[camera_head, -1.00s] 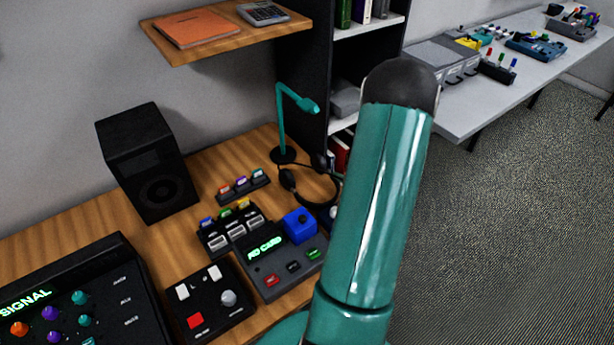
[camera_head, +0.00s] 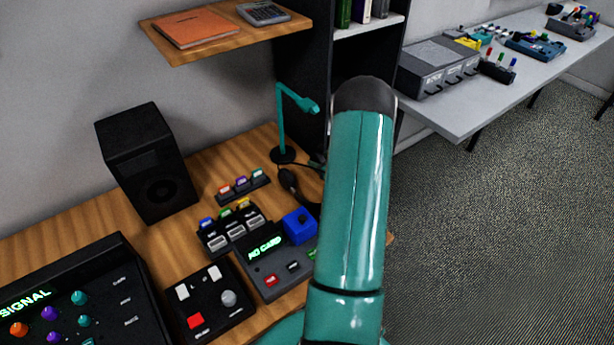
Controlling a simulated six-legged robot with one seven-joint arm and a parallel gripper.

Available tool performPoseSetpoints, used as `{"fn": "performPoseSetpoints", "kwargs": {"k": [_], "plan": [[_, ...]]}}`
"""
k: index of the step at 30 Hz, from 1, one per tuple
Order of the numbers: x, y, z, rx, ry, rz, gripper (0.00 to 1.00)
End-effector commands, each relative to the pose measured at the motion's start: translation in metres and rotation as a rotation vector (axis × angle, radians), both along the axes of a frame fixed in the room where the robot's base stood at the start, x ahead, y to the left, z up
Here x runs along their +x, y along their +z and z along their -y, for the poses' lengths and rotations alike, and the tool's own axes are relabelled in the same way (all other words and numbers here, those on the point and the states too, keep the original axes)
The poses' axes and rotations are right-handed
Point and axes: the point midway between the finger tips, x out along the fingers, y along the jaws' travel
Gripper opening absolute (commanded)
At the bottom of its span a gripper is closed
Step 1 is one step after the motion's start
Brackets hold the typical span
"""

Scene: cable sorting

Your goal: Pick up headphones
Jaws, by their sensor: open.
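The black headphones (camera_head: 288,182) lie on the wooden desk (camera_head: 87,228) beside the base of the teal lamp (camera_head: 284,128). Only their left ear cup and a little of the band show. My teal arm link hides the rest. My gripper is not in view, so I cannot see where it is relative to the headphones.
A card reader box (camera_head: 268,252) with a blue block (camera_head: 299,226) stands in front of the headphones. Card racks (camera_head: 235,230), a black speaker (camera_head: 148,165) and a control panel (camera_head: 78,290) fill the desk. A wooden shelf (camera_head: 220,35) hangs above. A white table (camera_head: 455,110) stands at the right.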

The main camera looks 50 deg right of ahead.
Motion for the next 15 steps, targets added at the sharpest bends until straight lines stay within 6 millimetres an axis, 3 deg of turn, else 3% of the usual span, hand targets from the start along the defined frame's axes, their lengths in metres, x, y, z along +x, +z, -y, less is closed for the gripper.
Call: {"fn": "performPoseSetpoints", "kwargs": {"k": [5, 13, 15], "plan": [[0.0005, -0.0001, 0.0, 0.0, 0.0, 0.0, 0.53], [0.0004, 0.0, -0.0001, 0.0, 0.0, 0.0, 0.04], [0.0005, 0.0004, 0.0, 0.0, 0.0, 0.001, 0.0]]}}
